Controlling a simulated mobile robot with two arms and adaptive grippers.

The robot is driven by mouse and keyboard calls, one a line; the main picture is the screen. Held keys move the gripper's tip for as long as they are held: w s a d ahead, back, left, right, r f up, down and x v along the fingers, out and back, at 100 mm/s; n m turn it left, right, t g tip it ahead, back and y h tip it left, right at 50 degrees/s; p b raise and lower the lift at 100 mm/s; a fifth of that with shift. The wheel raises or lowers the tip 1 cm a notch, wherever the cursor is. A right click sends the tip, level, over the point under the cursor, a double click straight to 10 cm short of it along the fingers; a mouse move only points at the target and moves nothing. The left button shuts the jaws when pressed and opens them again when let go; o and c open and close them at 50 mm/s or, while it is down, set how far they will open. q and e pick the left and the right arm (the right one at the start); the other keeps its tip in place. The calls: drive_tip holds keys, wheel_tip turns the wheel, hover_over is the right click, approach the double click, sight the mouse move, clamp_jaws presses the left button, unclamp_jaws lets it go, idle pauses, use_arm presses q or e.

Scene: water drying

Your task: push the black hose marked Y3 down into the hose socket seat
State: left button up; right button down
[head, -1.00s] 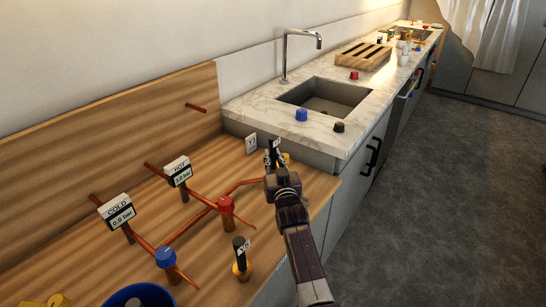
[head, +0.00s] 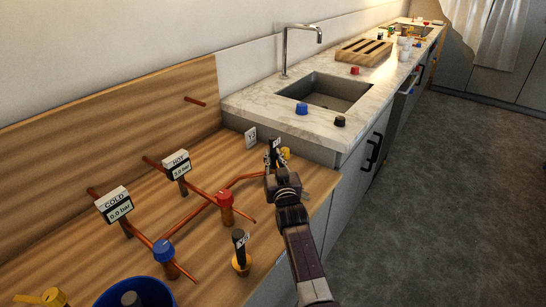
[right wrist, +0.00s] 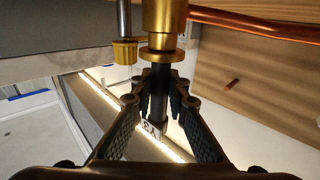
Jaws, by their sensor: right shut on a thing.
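The black hose (right wrist: 160,82) stands between the fingers of my right gripper (right wrist: 158,100), which is shut on it. A white tag on the hose, seen in the right wrist view, seems to read Y3. One end of the hose meets the brass hose socket seat (right wrist: 163,54); I cannot tell how deep it sits. In the head view the hose top (head: 269,147) shows just above my right gripper (head: 273,165), at the counter's far end. The seat is mostly hidden there by the gripper. My left gripper is not in view.
Another tagged black hose (head: 239,242) stands in a brass seat nearer. Red (head: 226,208) and blue (head: 164,252) valves sit on copper pipes, beside HOT (head: 177,164) and COLD (head: 115,204) gauges. A yellow-capped fitting (head: 285,153) is close beside my gripper. The sink counter (head: 245,98) lies beyond.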

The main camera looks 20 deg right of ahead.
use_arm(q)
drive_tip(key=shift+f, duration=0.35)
use_arm(e)
drive_tip(key=shift+f, duration=0.4)
